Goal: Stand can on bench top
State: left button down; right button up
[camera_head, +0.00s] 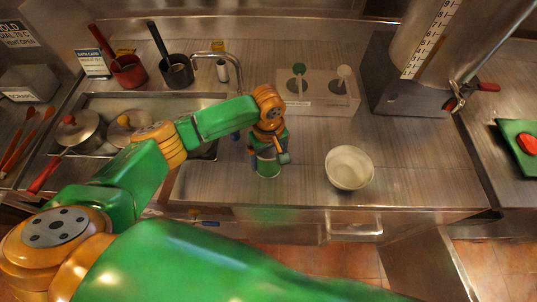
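A small green can (267,168) with a pale band is upright at the bench top (225,180), left of the white bowl. My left gripper (268,154) points down over it, with its fingers at the can's sides and hiding its upper part. I cannot tell whether the fingers press on the can or stand slightly apart from it, nor whether the can's base fully touches the bench. My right gripper is not in view.
A white bowl (349,168) stands right of the can. Behind are a pump dispenser box (318,92), a tap (222,56) and red (128,72) and dark (177,72) pots. Lidded pots (80,130) sit at left. The bench's front edge is close to the can.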

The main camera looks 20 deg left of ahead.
pick_arm(q)
jog(key=shift+w+f, duration=0.1)
jog(key=shift+f, duration=0.05)
grip_release()
notch_tip(320, 180, up, 12)
jog(key=shift+f+b, duration=0.25)
jog(key=shift+b, duration=0.4)
jog(key=shift+r, duration=0.4)
